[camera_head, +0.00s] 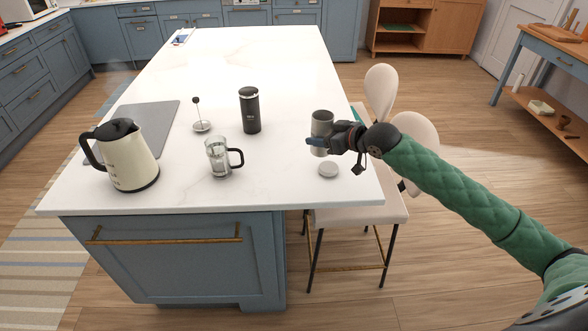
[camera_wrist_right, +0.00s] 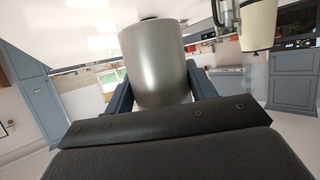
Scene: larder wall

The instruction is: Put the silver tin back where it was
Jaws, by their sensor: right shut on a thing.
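The silver tin (camera_head: 321,124) is an upright grey-silver cylinder at the right side of the white island top. My right gripper (camera_head: 320,142) is shut on it, with the fingers around its lower part. In the right wrist view the tin (camera_wrist_right: 160,65) stands between the two fingers (camera_wrist_right: 160,90). I cannot tell whether the tin's base touches the top. My left gripper does not show.
The white island (camera_head: 260,65) holds a cream kettle (camera_head: 130,160), a glass press jug (camera_head: 219,157), its plunger (camera_head: 202,126), a black canister (camera_head: 250,112) and a grey mat (camera_head: 150,115). Pale stools (camera_head: 360,215) stand at the right edge. The far part of the island is mostly clear.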

